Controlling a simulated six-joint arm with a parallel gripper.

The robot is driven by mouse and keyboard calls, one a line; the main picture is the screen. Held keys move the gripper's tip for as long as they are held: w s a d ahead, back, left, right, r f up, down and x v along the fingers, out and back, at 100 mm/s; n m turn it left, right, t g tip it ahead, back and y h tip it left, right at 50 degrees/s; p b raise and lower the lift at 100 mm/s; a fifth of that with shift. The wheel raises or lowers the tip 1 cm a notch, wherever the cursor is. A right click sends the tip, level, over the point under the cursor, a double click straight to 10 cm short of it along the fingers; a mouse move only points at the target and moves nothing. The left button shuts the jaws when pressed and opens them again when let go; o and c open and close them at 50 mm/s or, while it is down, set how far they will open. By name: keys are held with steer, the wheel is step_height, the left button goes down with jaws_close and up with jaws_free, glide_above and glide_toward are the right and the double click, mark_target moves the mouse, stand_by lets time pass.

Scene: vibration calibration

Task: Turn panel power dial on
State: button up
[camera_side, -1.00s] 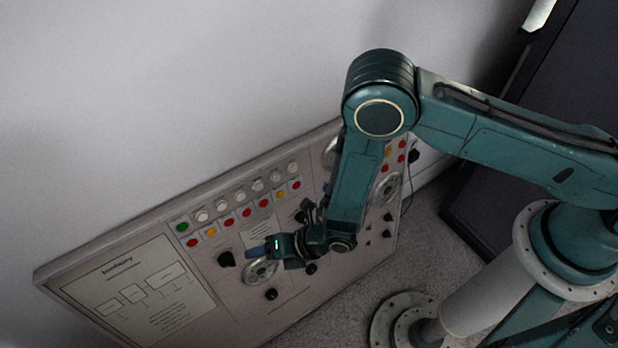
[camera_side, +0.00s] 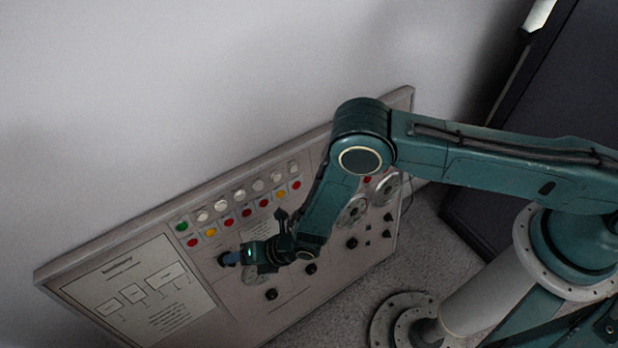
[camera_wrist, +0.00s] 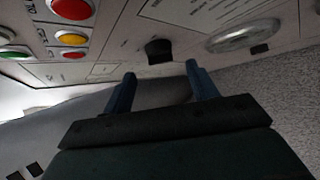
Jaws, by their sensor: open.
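A dark dial (camera_wrist: 158,50) on the panel (camera_side: 52,273) shows in the wrist view, just beyond my fingertips and between their lines. I cannot read a label or its setting. My gripper (camera_side: 230,258) has blue fingers and is in front of this dial in the side view, hiding most of it. In the wrist view my gripper (camera_wrist: 160,70) is open, with one finger on each side and nothing between them. A small gap seems to remain between the fingertips and the dial; contact is not visible.
Red, yellow and green buttons (camera_wrist: 72,39) lie to the left in the wrist view. A round metal dial (camera_wrist: 244,36) is to the right. Several dark knobs (camera_side: 271,294) sit lower on the panel. A printed diagram (camera_side: 140,290) covers its left end.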

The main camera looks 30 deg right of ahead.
steer(key=shift+x, duration=2.7)
steer(key=c, duration=1)
